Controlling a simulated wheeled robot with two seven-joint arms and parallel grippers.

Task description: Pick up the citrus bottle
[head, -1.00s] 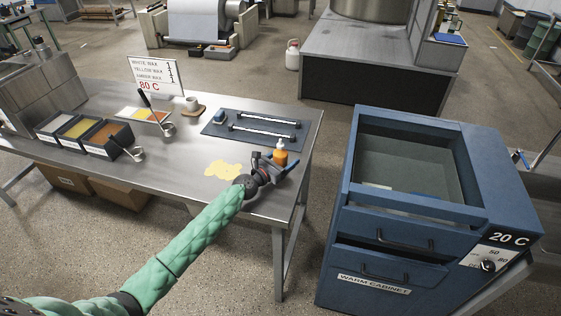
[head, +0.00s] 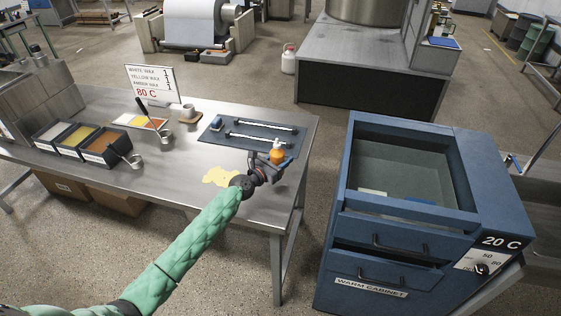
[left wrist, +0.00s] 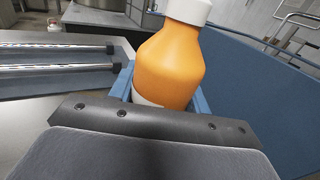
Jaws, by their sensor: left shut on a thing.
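The citrus bottle (head: 277,154) is orange with a white cap and stands upright at the right end of the steel table. In the left wrist view the bottle (left wrist: 171,62) fills the upper middle, close up, with its lower part hidden behind the gripper. My left gripper (head: 272,164) is shut on the bottle. A blue piece shows beside and behind the bottle in the left wrist view; whether the base touches the table is hidden. My right gripper is not in view.
A dark mat (head: 228,143) with two metal rods lies just behind the bottle. A yellow spill (head: 221,176) is left of the gripper. Three wax bins (head: 78,139) and ladles sit further left. A blue warm cabinet (head: 374,243) stands to the right, across a floor gap.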

